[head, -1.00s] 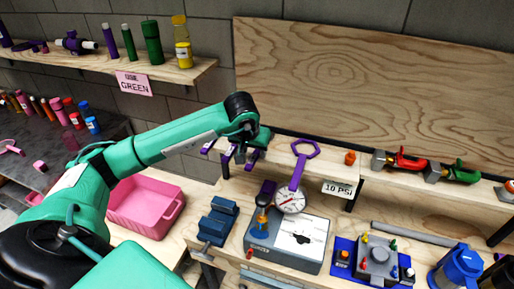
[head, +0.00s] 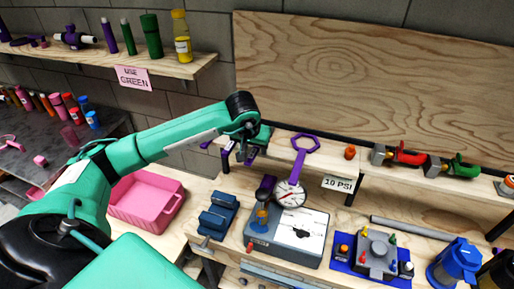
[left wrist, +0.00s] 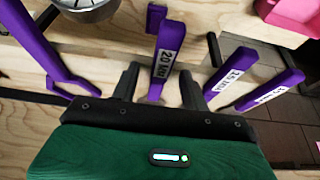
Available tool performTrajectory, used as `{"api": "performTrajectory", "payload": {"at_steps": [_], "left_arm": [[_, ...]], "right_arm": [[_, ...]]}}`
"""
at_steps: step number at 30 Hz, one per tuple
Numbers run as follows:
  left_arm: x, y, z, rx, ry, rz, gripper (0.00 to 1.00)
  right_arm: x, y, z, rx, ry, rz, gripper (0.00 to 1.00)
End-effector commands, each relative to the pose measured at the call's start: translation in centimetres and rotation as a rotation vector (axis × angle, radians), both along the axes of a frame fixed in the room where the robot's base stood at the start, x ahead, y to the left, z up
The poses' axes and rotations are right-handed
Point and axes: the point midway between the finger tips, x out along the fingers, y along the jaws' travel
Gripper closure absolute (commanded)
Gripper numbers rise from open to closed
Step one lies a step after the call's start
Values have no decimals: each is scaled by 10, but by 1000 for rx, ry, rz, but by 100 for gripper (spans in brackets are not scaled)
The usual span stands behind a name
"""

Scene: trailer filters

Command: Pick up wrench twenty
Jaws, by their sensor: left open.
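Two more labelled purple wrenches (left wrist: 232,78) (left wrist: 272,90) are to the right in the wrist view. My right gripper is not in view.
A larger purple wrench with a hexagonal ring (head: 306,143) lies on the raised shelf (head: 335,160). A dial gauge (head: 291,194), a blue vise (head: 218,214) and a grey box (head: 300,243) are below. A pink bin (head: 147,205) stands at left.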

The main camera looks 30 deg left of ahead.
Motion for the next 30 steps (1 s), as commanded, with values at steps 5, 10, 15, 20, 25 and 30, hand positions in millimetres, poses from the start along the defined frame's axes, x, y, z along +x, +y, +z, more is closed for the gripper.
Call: {"api": "performTrajectory", "payload": {"at_steps": [5,10,15,20,25,30], "left_arm": [[0,0,-2,0,0,0,55],[0,0,-3,0,1,0,55],[0,0,-2,0,1,0,55],[0,0,-2,0,1,0,74],[0,0,-2,0,0,0,100],[0,0,-2,0,0,0,100]], "right_arm": [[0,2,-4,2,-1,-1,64],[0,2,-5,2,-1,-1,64],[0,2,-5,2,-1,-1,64],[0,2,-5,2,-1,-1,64],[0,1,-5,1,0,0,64],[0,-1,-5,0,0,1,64]]}}
